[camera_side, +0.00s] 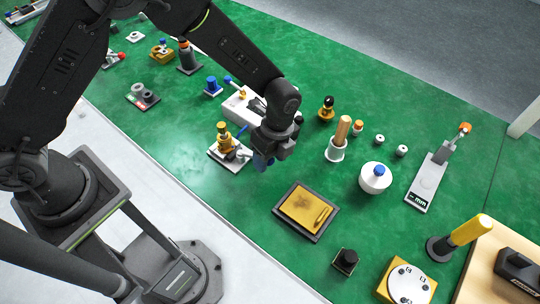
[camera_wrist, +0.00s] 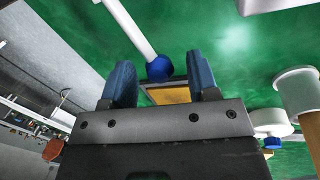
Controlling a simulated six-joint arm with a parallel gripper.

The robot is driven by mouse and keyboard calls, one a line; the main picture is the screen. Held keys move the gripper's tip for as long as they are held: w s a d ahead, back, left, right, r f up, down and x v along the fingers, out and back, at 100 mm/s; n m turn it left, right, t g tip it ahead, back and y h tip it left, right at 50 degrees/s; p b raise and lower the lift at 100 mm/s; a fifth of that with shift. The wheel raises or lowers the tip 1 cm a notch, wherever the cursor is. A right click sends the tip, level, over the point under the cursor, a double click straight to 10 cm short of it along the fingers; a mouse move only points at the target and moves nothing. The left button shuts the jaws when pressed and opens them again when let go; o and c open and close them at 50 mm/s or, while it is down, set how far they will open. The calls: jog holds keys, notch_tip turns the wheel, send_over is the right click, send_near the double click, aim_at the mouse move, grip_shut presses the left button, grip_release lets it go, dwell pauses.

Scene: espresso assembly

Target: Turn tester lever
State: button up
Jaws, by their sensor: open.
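In the wrist view, a white rod ending in a blue ball (camera_wrist: 160,68) reaches in from the top, its ball close to the gap between the fingertips. It looks like a lever; whether a finger touches it I cannot tell. My gripper (camera_wrist: 160,80) has its two blue fingers apart, with nothing clamped between them. In the side view, my gripper (camera_side: 263,161) hangs low over the mat, right beside a brass fitting (camera_side: 223,136) on a white plate (camera_side: 222,160). A white box (camera_side: 238,108) stands behind it, partly hidden by my arm.
A dark tray with a yellow pad (camera_side: 303,208) lies in front right. A white cup with a wooden handle (camera_side: 337,149) and a white pot with a blue knob (camera_side: 374,181) stand to the right.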

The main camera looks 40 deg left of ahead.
jog(key=shift+f, duration=0.1)
jog(key=shift+c, duration=0.5)
grip_shut()
